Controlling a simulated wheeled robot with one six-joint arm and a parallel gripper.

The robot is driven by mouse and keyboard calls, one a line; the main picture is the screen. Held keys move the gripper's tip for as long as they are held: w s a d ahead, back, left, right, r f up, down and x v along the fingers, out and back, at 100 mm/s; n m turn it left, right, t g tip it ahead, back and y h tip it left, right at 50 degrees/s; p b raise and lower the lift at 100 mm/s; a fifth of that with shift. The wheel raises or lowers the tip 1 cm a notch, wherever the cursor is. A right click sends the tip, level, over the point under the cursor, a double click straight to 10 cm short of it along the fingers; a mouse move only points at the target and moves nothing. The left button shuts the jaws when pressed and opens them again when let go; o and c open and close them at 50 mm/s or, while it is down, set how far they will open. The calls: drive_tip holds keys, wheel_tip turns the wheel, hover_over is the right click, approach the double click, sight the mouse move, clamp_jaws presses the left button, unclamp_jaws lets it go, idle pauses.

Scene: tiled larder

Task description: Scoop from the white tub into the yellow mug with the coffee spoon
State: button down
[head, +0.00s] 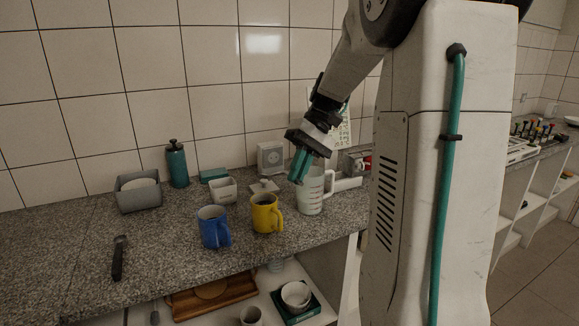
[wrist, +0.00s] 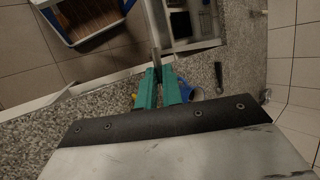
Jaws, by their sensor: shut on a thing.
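The open white tub (head: 223,191) stands on the counter towards the wall, with a white knobbed lid (head: 264,186) to its right. The yellow mug (head: 264,214) stands upright in front of the lid, its handle to the right. My gripper (head: 298,170) is above the counter, to the right of the yellow mug and higher than it, over the clear jug. In the wrist view its teal fingers (wrist: 159,88) are close together around a thin grey piece (wrist: 157,62), seemingly the coffee spoon; most of it is hidden. The yellow mug is mostly hidden there.
A blue mug (head: 213,228) stands left of the yellow mug. A clear measuring jug (head: 312,192) stands below my gripper. A dark-handled utensil (head: 118,259) lies at the counter's left. A green bottle (head: 177,165) and grey bin (head: 139,194) stand at the back. The left front counter is mostly clear.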

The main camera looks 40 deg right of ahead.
drive_tip(key=h, duration=0.2)
drive_tip(key=g+h, duration=0.1)
drive_tip(key=h, duration=0.1)
drive_tip(key=a+n+h, duration=0.1)
drive_tip(key=h, duration=0.1)
drive_tip(key=shift+f, duration=0.35)
drive_tip(key=h, duration=0.4)
drive_tip(key=f+g+h, duration=0.1)
drive_tip(key=h, duration=0.1)
drive_tip(key=shift+s+a+n, duration=0.2)
drive_tip(key=shift+a+n, duration=0.1)
drive_tip(key=shift+n, duration=0.1)
drive_tip(key=shift+w+a+f+n+t+h, duration=0.1)
drive_tip(key=shift+a+f+n+h, duration=0.35)
drive_tip(key=shift+h, duration=1.6)
drive_tip(key=shift+a+f+n+t+h, duration=0.1)
drive_tip(key=shift+a+f+n+h, duration=0.4)
drive_tip(key=shift+h, duration=1.5)
drive_tip(key=shift+w+a+f+n+t+h, duration=0.2)
drive_tip(key=shift+f+h, duration=0.4)
drive_tip(key=shift+h, duration=1.45)
drive_tip(key=shift+s, duration=0.1)
